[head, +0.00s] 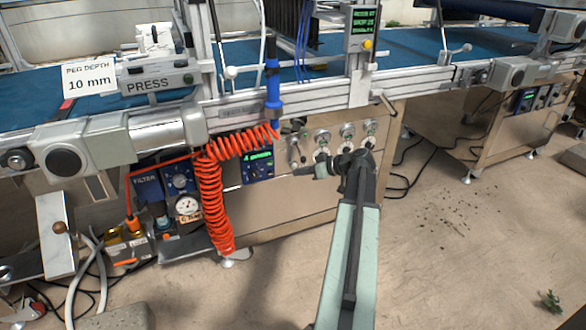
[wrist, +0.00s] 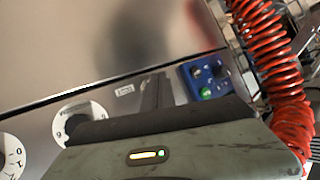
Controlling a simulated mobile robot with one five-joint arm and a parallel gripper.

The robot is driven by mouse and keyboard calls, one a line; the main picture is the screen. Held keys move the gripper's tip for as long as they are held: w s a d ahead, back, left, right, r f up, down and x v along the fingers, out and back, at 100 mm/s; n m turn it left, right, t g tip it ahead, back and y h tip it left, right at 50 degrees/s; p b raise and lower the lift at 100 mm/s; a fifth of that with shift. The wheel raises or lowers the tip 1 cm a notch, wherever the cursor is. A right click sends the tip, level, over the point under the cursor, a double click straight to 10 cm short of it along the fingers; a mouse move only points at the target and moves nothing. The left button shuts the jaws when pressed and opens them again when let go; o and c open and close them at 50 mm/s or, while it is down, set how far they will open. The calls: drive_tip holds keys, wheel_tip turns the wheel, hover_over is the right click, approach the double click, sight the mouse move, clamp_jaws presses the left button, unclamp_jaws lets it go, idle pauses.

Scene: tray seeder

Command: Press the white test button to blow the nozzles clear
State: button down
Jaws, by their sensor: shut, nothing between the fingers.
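I cannot make out the white test button for certain in either view. The steel front panel (head: 300,205) of the seeder carries a row of round white dials (head: 347,131). A blue control box (head: 258,166) with a green display sits left of them. My gripper (head: 303,171) is in front of this panel, below the dials and right of the box. In the wrist view my gripper's fingers (wrist: 156,90) are together and empty, between a white dial (wrist: 82,118) and the blue box (wrist: 207,78). A small label (wrist: 124,90) there is too small to read.
A coiled orange hose (head: 212,190) hangs left of the blue box and shows close by in the wrist view (wrist: 268,50). A filter unit with gauges (head: 185,195) stands further left. The floor (head: 470,240) at right is mostly clear.

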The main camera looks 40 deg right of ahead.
drive_tip(key=shift+w, duration=0.15)
drive_tip(key=shift+w+d, duration=0.15)
drive_tip(key=shift+w, duration=0.05)
drive_tip(key=shift+w+d, duration=0.2)
drive_tip(key=shift+w, duration=0.25)
idle(0.9)
drive_tip(key=shift+s+a, duration=0.35)
drive_tip(key=shift+s, duration=0.5)
drive_tip(key=s, duration=0.1)
drive_tip(key=s+a, duration=0.1)
drive_tip(key=s, duration=0.1)
drive_tip(key=s+a, duration=0.1)
drive_tip(key=shift+s, duration=0.35)
idle(0.7)
